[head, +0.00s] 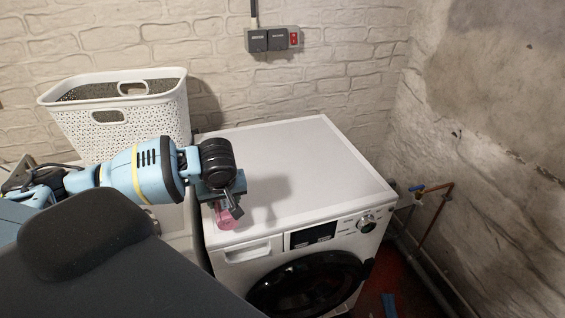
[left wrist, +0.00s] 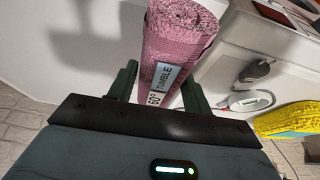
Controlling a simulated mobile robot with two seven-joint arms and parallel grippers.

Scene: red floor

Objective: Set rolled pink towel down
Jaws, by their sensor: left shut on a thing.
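The rolled pink towel (head: 227,214) is in my left gripper (head: 231,199), at the front left corner of the white washing machine's top (head: 300,165). In the left wrist view the towel (left wrist: 172,45) stands out between the two fingers of my left gripper (left wrist: 160,92), with a white label band reading "TUMBLE" and "60°" facing the camera. The gripper is shut on it. I cannot tell whether the towel touches the machine top. My right gripper is not in view.
A white perforated laundry basket (head: 120,112) stands at the back left. The rest of the machine top is bare. Wall sockets (head: 272,39) are behind, and pipes (head: 432,215) run at the right wall. A yellow cloth (left wrist: 290,120) shows in the left wrist view.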

